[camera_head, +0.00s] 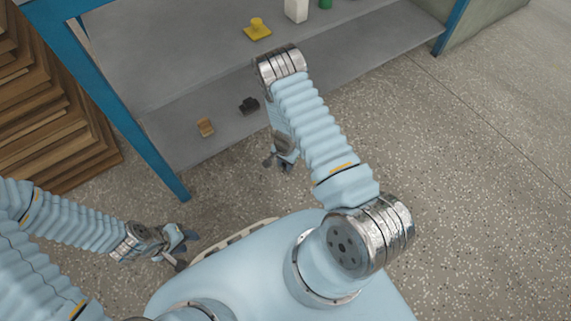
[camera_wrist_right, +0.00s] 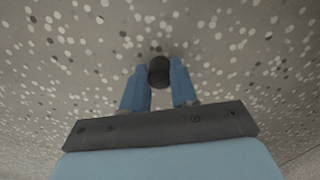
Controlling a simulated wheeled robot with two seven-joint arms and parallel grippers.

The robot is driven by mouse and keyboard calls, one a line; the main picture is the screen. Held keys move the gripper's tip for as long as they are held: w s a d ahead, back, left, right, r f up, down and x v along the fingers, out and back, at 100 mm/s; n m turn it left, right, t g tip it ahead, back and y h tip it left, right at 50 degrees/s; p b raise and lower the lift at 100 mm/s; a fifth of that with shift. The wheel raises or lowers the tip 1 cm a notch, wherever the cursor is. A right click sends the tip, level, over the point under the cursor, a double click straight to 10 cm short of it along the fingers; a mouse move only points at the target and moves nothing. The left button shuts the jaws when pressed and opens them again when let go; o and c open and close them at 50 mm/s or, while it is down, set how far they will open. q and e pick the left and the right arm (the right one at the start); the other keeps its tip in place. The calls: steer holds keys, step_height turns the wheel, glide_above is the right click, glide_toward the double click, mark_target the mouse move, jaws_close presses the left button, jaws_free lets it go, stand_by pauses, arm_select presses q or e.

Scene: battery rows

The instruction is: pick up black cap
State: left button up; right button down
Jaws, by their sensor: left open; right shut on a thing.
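A small black cap (camera_wrist_right: 159,71) sits between the two blue fingers of my right gripper (camera_wrist_right: 158,80) in the right wrist view. The fingers are shut on it, with speckled floor behind it. In the head view my right gripper (camera_head: 281,163) hangs over the floor in front of the shelf; the cap cannot be made out there. My left gripper (camera_head: 184,247) is open at the lower left, over the floor beside my base, with nothing seen in it.
A grey shelf unit with a blue post (camera_head: 160,173) stands ahead. Its lower shelf (camera_head: 180,117) holds a black object (camera_head: 249,105) and a brown one (camera_head: 205,127). A yellow piece (camera_head: 257,29) sits on the shelf above. Stacked wooden boards (camera_head: 50,110) are at left. Floor at right is clear.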

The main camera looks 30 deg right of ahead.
step_height(320, 180, up, 3)
steer(key=shift+p, duration=0.35)
steer(key=s+d+r+p, duration=0.1)
steer(key=s+d+r, duration=0.7)
steer(key=s, duration=0.3)
steer(key=shift+d+r, duration=0.3)
steer(key=shift+r, duration=0.4)
steer(key=c, duration=1.5)
jaws_free()
steer(key=c, duration=0.4)
steer(key=shift+o, duration=0.2)
steer(key=shift+r+p, duration=0.6)
steer(key=shift+r, duration=0.1)
